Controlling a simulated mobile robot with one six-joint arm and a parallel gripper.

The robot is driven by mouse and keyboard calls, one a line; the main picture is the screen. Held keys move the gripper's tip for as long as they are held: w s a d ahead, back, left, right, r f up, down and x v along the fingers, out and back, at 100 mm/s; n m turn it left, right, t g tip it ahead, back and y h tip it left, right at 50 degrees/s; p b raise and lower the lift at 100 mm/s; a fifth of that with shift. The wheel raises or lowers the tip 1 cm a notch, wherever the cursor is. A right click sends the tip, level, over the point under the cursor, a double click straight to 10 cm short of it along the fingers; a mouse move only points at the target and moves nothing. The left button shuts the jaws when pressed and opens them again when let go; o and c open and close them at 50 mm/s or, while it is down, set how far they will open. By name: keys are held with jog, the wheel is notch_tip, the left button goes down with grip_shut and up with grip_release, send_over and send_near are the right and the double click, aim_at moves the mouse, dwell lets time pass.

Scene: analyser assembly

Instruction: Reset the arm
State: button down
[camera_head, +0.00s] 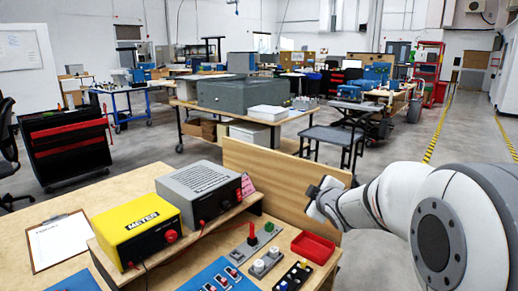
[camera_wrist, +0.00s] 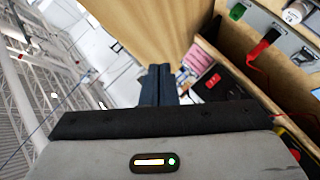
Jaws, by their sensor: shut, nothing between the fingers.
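My arm reaches in from the right in the head view, and my gripper (camera_head: 318,190) is at the right end of the workbench, in front of the upright wooden board (camera_head: 280,184). In the wrist view my gripper (camera_wrist: 161,70) shows its two dark fingers together, with nothing between them. The board (camera_wrist: 150,25) rises beyond the fingertips there. The gripper appears apart from the things on the bench.
The bench holds a yellow meter (camera_head: 138,230), a grey box (camera_head: 200,190) on a shelf, a red tray (camera_head: 313,247), a grey panel with a green knob (camera_head: 268,226) and a clipboard (camera_head: 60,240). Open floor (camera_head: 400,160) lies behind the arm.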

jog(key=s+f+m+g+h+p, duration=0.1)
jog(key=s+m+g+p, duration=0.4)
jog(key=s, duration=2.8)
jog(key=m+g, duration=0.6)
jog(key=m, duration=0.1)
jog(key=shift+s+a+f+m+h+p, duration=0.15)
jog(key=shift+a+f+m+h+p, duration=0.15)
jog(key=shift+f+m+p, duration=0.1)
